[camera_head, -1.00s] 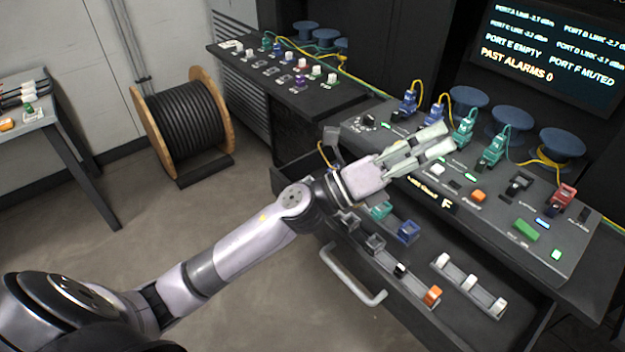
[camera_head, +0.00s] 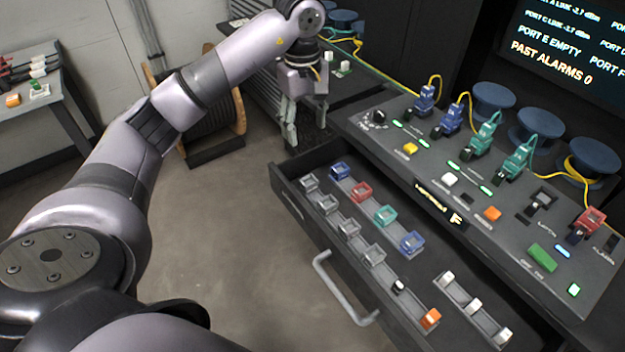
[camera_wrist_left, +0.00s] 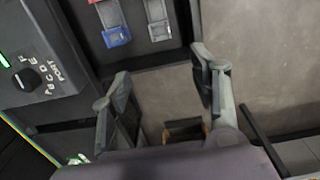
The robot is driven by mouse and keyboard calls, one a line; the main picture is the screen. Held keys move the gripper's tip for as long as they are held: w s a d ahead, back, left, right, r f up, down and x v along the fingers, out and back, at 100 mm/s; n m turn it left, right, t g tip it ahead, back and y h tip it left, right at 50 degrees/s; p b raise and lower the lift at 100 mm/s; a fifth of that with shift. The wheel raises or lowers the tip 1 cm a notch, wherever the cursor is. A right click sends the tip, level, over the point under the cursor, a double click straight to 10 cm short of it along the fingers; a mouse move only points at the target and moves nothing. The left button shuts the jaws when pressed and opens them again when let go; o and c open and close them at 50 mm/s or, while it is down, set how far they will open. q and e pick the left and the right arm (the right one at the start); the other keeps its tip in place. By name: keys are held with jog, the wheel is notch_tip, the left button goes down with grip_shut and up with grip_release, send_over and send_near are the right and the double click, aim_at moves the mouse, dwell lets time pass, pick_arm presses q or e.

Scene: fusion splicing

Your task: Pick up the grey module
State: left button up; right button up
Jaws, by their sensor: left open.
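Several grey modules stand in a row along the left side of the open drawer (camera_head: 292,203). The far-end grey module (camera_head: 308,183) sits beside a blue module (camera_head: 339,171). In the left wrist view, a grey module (camera_wrist_left: 158,28) shows at the top, right of a blue module (camera_wrist_left: 117,37). My left gripper (camera_head: 305,122) points down just beyond the drawer's far left corner, apart from the modules. In the left wrist view, its two fingers (camera_wrist_left: 161,75) are spread with nothing between them. My right gripper is not in view.
The console (camera_head: 480,190) with plugs and switches stands right of the drawer. The drawer also holds red (camera_head: 360,191) and teal (camera_head: 385,215) modules and a white-capped strip (camera_head: 473,306). A cable reel (camera_head: 215,145) stands on the floor behind my left arm. Open floor lies left of the drawer.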

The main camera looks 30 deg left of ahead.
pick_arm(q)
jog(key=p, duration=0.2)
send_over(307, 180)
jog(key=f, duration=1.1)
jog(key=shift+s+a+f, duration=0.2)
jog(key=shift+s+f, duration=0.05)
jog(key=shift+f, duration=0.1)
jog(key=shift+d+f+p, duration=0.15)
jog(key=shift+f+p, duration=0.15)
jog(key=shift+f, duration=0.3)
jog(key=f, duration=0.1)
jog(key=f+p, duration=0.1)
jog(key=f, duration=0.1)
jog(key=shift+w+d+f, duration=0.1)
jog(key=shift+w+f, duration=0.1)
jog(key=shift+f, duration=0.4)
jog(key=shift+c, duration=0.2)
jog(key=c, duration=1)
jog(key=shift+r, duration=0.1)
